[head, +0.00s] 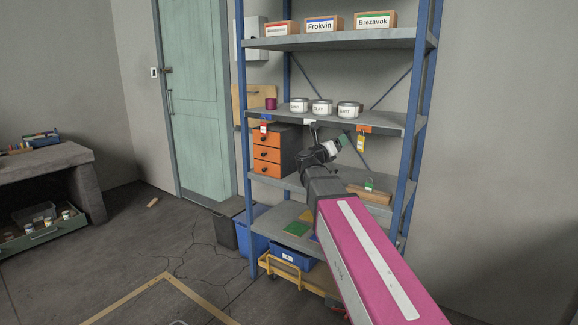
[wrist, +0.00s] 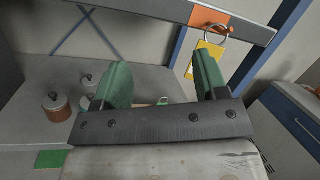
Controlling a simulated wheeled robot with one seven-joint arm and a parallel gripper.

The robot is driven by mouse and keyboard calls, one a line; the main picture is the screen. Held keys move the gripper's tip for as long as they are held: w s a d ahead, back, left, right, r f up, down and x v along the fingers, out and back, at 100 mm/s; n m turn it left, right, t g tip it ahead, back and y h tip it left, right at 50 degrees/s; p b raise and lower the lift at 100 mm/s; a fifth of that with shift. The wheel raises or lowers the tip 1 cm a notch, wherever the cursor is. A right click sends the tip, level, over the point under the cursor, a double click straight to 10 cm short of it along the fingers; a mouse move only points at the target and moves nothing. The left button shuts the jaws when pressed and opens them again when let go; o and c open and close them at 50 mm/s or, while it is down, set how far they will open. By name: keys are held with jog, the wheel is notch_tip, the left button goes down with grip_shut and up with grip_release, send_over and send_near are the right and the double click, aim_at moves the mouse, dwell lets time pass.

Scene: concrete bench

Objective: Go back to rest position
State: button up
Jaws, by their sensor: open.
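My gripper (head: 340,147) is stretched out in front of the blue-and-grey shelf rack (head: 402,122), at about the height between its middle and lower shelves. In the wrist view my gripper (wrist: 163,80) has its two green fingers spread apart, with nothing seen held between them. A shelf edge with an orange label (wrist: 209,18) crosses the top of that view. A yellow tag (wrist: 205,60) hangs from a ring there, behind the right finger; it also shows in the head view (head: 361,142). My pink arm covers part of the rack's lower right.
Lidded pots (wrist: 56,106) stand on the shelf at left in the wrist view. White tins (head: 322,107) and an orange-drawer cabinet (head: 268,154) are on the rack. Blue bins (head: 256,226) and a yellow trolley (head: 291,274) sit low. Floor at left is mostly clear before the bench (head: 48,160).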

jog(key=s+a+f+n+g+y, duration=0.15)
jog(key=a+f+n+y, duration=0.35)
jog(key=f+n+y, duration=0.65)
jog(key=s+a+f+n+y, duration=0.2)
jog(key=a+f+n+y, duration=0.3)
jog(key=f+n, duration=1.2)
jog(key=s+d+f+n+g, duration=0.3)
jog(key=s+f+g, duration=0.1)
jog(key=s+f, duration=0.2)
jog(key=s+d+f+n+g+h, duration=0.1)
jog(key=s+f+n+g, duration=0.3)
jog(key=s, duration=0.4)
jog(key=s+d+f+n+g+h, duration=0.1)
jog(key=s+d+f+n+g, duration=0.3)
jog(key=s+f, duration=0.3)
jog(key=shift+s+d+f+g, duration=0.3)
jog(key=shift+s+f+g, duration=0.1)
jog(key=shift+g, duration=0.15)
jog(key=shift+n, duration=0.25)
